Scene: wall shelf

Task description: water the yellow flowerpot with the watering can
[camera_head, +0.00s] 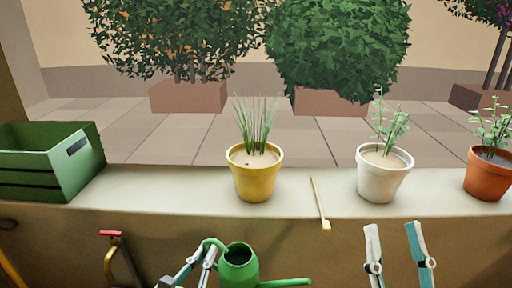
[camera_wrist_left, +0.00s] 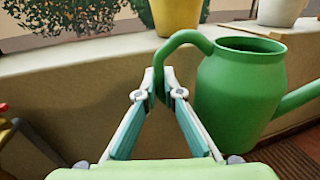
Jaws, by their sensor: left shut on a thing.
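The yellow flowerpot (camera_head: 254,178) stands upright on the ledge, with grassy green shoots and pale soil. It also shows partly in the left wrist view (camera_wrist_left: 178,14). The green watering can (camera_head: 239,268) hangs upright below and in front of the ledge, its spout pointing right. My left gripper (camera_head: 212,250) is shut on the can's handle, which also shows in the left wrist view (camera_wrist_left: 160,62). My right gripper (camera_head: 396,238) is open and empty, in front of the ledge below the white pot (camera_head: 384,174).
A green crate (camera_head: 70,170) stands at the ledge's left end. A thin wooden stick (camera_head: 320,204) lies between the yellow and white pots. A terracotta pot (camera_head: 488,174) stands at the right. A red-handled tool (camera_head: 112,250) hangs below at left. The ledge between crate and yellow pot is clear.

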